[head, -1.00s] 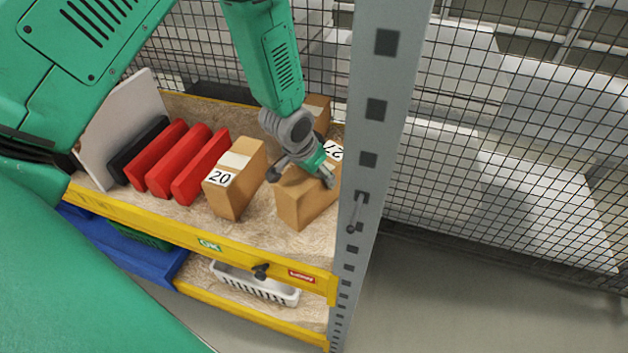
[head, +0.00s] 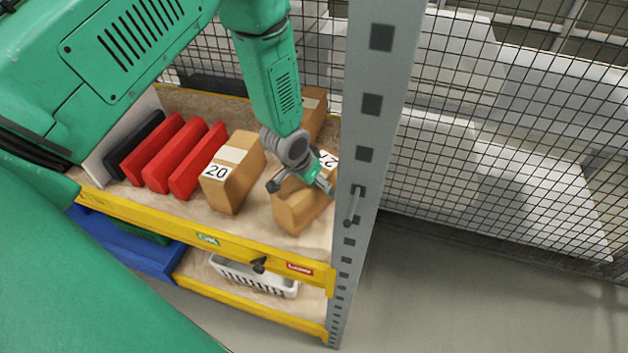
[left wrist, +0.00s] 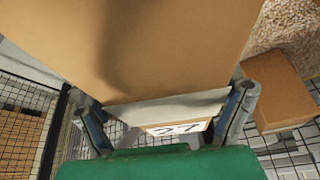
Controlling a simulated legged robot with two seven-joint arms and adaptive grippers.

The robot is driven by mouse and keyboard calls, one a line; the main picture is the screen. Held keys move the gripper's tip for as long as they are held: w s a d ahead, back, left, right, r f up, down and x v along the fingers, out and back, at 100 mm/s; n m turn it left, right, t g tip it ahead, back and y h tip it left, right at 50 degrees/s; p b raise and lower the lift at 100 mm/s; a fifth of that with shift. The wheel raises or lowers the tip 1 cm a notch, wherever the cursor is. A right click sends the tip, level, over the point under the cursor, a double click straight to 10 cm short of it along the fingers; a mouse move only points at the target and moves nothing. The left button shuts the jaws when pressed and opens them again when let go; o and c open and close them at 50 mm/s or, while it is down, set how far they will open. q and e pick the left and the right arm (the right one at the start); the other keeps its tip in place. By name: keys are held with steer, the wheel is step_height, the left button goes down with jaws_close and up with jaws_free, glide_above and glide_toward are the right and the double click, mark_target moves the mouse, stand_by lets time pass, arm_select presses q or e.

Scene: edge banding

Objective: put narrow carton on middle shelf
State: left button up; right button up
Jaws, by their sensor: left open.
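The narrow carton (head: 300,212) is brown, has a white label reading 27, and stands at the right end of the upper visible shelf board (head: 255,222), close to the grey upright. My left gripper (head: 300,189) is over its top, fingers open on either side. In the left wrist view the carton (left wrist: 140,45) fills the upper middle between the spread fingers (left wrist: 165,120), its label partly visible below. Whether the fingers touch it I cannot tell. The gripper hides part of its top. My right gripper is not in view.
A carton labelled 20 (head: 232,178) stands just left, and another carton (head: 313,112) behind. Several red bins (head: 172,155) are further left. The grey upright (head: 368,150) is close on the right. A white basket (head: 255,277) sits on the shelf below.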

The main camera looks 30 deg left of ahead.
arm_select(q)
steer(key=v, duration=1.2)
steer(key=shift+a+b, duration=0.15)
steer(key=shift+b, duration=0.15)
steer(key=shift+a+f, duration=0.1)
steer(key=shift+a, duration=0.45)
steer(key=shift+d, duration=0.1)
